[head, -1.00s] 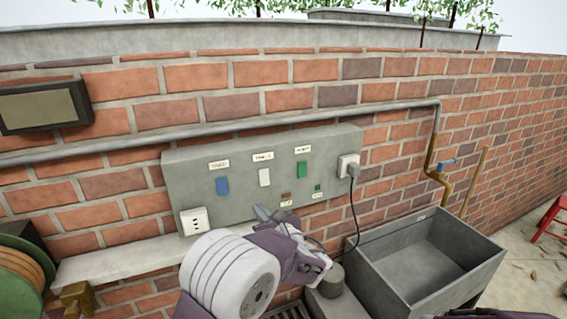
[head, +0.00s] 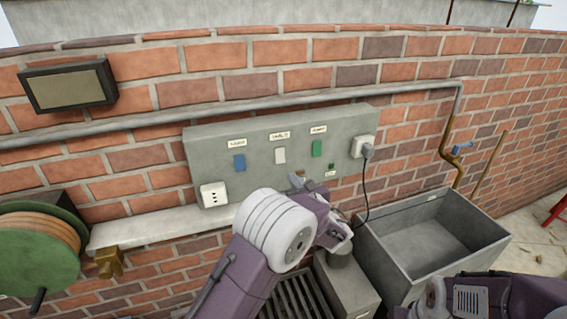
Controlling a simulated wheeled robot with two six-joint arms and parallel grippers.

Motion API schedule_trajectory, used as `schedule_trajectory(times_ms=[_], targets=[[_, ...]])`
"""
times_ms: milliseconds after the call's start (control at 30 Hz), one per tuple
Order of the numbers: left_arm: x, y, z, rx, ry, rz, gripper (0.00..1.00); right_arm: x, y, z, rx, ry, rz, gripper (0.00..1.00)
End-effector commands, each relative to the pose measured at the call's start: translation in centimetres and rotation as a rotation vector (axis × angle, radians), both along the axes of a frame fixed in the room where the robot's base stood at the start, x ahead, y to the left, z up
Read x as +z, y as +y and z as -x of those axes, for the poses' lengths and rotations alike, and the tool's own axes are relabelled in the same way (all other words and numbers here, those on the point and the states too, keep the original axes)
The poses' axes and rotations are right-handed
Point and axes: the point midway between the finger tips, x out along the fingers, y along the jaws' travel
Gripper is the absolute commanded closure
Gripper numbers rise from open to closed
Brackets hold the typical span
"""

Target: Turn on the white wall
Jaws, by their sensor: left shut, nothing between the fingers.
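A grey panel (head: 214,144) is fixed to the brick wall. It carries a blue switch (head: 240,163), a white switch (head: 280,155) and a green switch (head: 317,149) in a row, each under a small label too small to read. My left gripper (head: 297,180) is shut and empty, in front of the panel, a little below and right of the white switch. My left wrist hides part of it and the panel's lower edge. I cannot tell whether it touches the panel. My right arm shows at the bottom right; its gripper is not in view.
A white socket (head: 214,195) sits at the panel's lower left, a plugged socket (head: 361,146) at its right. A black cable (head: 367,190) hangs from the plug. Below are a grey shelf (head: 150,227) and stone sink (head: 400,263). A green hose reel (head: 35,255) stands left.

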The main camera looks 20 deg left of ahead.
Motion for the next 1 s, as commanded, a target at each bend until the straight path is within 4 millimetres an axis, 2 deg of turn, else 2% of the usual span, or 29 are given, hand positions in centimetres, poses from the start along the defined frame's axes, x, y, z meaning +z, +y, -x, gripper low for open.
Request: schedule_trajectory(times_ms=[33,200,400,600,900,1000], targets=[[0.3,0.8,-0.9,0.004,0.003,-0.001,1.00,1.1,0.0,0.0,0.000,0.000,0.000,0.64],[-0.1,2.8,-4.0,0.003,0.002,-0.001,1.00,2.8,0.0,0.0,0.000,0.000,0.000,0.64],[-0.6,4.7,-6.8,0.001,0.001,0.000,1.00,4.6,0.0,0.0,0.000,0.000,0.000,0.64],[-1.1,5.4,-7.9,0.000,0.001,0.001,1.00,5.1,0.0,0.0,0.000,0.000,0.000,0.64],[-1.2,5.4,-8.0,0.000,0.001,0.001,1.00,5.0,0.0,0.0,0.000,0.000,0.000,0.64],[-1.7,5.5,-8.1,0.000,-0.007,-0.005,1.00,4.1,0.0,0.0,0.000,0.000,0.000,0.64]])
